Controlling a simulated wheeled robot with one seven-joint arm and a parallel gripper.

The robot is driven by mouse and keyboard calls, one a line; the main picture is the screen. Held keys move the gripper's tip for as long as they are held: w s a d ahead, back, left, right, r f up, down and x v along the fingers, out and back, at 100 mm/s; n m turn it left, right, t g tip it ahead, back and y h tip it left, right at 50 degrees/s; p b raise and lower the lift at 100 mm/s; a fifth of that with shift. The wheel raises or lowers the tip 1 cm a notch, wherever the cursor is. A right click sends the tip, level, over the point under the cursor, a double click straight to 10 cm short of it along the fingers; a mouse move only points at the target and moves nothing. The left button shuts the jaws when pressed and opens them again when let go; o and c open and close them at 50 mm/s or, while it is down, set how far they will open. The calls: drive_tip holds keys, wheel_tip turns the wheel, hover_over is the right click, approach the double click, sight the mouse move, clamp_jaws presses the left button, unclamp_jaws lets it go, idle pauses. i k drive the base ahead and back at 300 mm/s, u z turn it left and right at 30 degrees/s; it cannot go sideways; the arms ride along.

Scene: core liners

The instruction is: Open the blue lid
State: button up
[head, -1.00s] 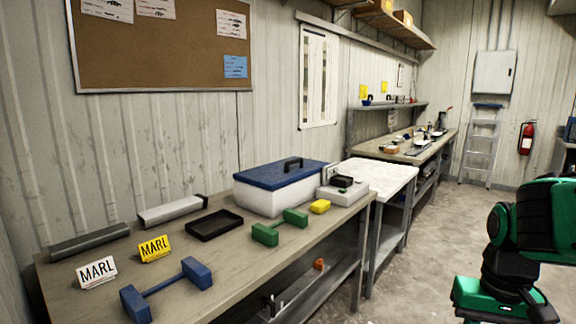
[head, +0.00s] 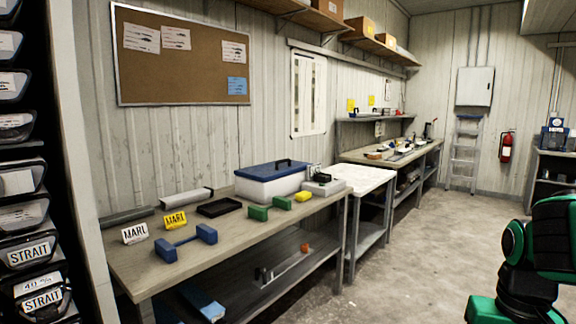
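A white box with a flat blue lid (head: 262,170) stands at the back of the near workbench in the head view. The lid lies closed on the white box body (head: 268,188). A black handle (head: 283,162) stands up on top of the lid. My green and black arm shows at the right edge, well apart from the box. My gripper is not in view.
The workbench (head: 150,268) also holds a blue dumbbell-shaped piece (head: 185,243), a green one (head: 270,208), a black tray (head: 219,208), two MARL signs and a yellow block (head: 300,196). Bins (head: 22,215) are stacked at left. The floor (head: 420,260) at right is clear.

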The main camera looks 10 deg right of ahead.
sight(266, 172)
drive_tip(key=z, duration=0.3)
drive_tip(key=i, duration=0.9)
drive_tip(key=z, duration=0.35)
drive_tip(key=i, duration=1.4)
drive_tip(key=u, duration=0.95)
drive_tip(key=i, duration=1.1)
drive_tip(key=u, duration=0.75)
